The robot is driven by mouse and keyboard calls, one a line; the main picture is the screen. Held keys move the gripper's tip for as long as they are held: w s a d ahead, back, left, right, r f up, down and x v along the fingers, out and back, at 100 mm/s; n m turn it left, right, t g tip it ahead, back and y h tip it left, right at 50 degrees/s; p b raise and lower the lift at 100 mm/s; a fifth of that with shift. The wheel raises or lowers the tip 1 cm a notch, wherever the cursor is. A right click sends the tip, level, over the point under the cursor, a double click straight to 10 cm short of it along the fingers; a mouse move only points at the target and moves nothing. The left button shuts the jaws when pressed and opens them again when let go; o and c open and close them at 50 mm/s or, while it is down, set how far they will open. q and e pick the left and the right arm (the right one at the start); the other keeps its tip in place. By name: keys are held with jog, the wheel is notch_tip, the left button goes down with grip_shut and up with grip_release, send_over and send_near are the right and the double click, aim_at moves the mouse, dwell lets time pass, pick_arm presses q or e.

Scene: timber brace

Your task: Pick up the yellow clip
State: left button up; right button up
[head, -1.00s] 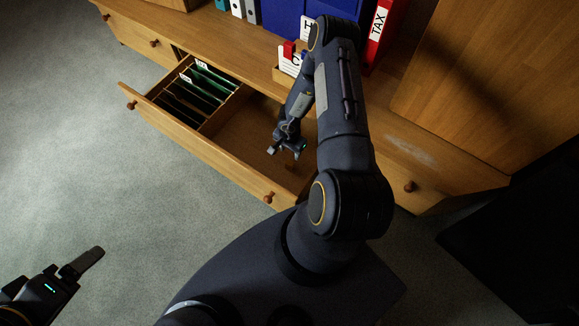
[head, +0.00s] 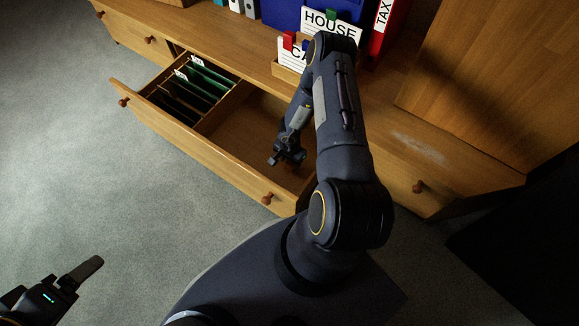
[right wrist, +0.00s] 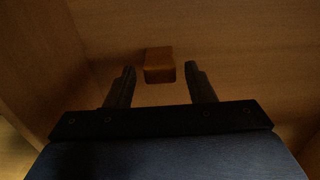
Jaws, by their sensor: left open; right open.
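In the head view my right gripper (head: 286,160) hangs in the open drawer's empty part, and I cannot make out the clip. My left gripper (head: 84,274) is open and empty over the floor at lower left.
The open drawer (head: 200,147) has green hanging files (head: 195,88) in its left part. A wall of the drawer stands close on the left in the right wrist view. Label cards (head: 331,24) and a red TAX binder (head: 383,22) stand on the cabinet top.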

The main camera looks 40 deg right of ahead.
aim_at(290, 163)
jog(key=c, duration=1.1)
jog(key=shift+o, duration=0.2)
jog(key=shift+r+p, duration=1.25)
jog(key=shift+r, duration=0.3)
jog(key=shift+r, duration=0.15)
notch_tip(290, 163, up, 8)
jog(key=p, duration=0.7)
